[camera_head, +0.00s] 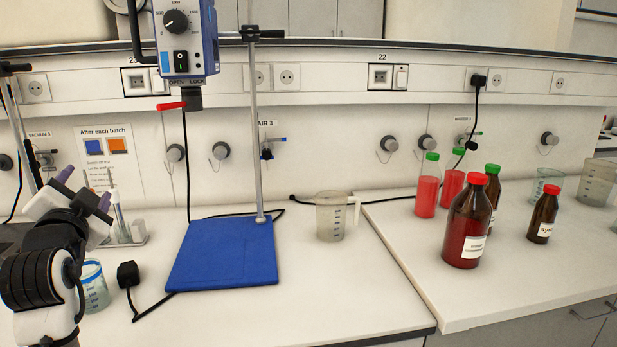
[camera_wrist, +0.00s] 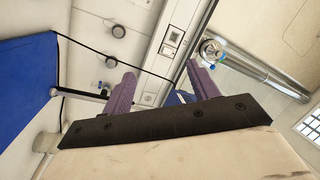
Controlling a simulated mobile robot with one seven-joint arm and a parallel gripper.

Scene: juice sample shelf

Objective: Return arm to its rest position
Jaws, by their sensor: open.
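My gripper (camera_head: 85,188) is at the left of the head view, raised above the bench, with its purple fingers spread apart. My arm is folded at the lower left edge of the picture. In the wrist view the two purple fingers (camera_wrist: 161,84) stand apart with nothing between them. Beyond them are the wall with its sockets and valves, seen tilted. In the head view the gripper is left of the blue stand base (camera_head: 222,252) and touches none of the bottles.
A beaker (camera_head: 93,287) and black plug (camera_head: 128,274) are close to my arm. A stirrer motor (camera_head: 188,38) hangs on the stand rod (camera_head: 256,130). A plastic jug (camera_head: 331,217) stands mid-bench. Several bottles, including a large brown one (camera_head: 467,228), stand right.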

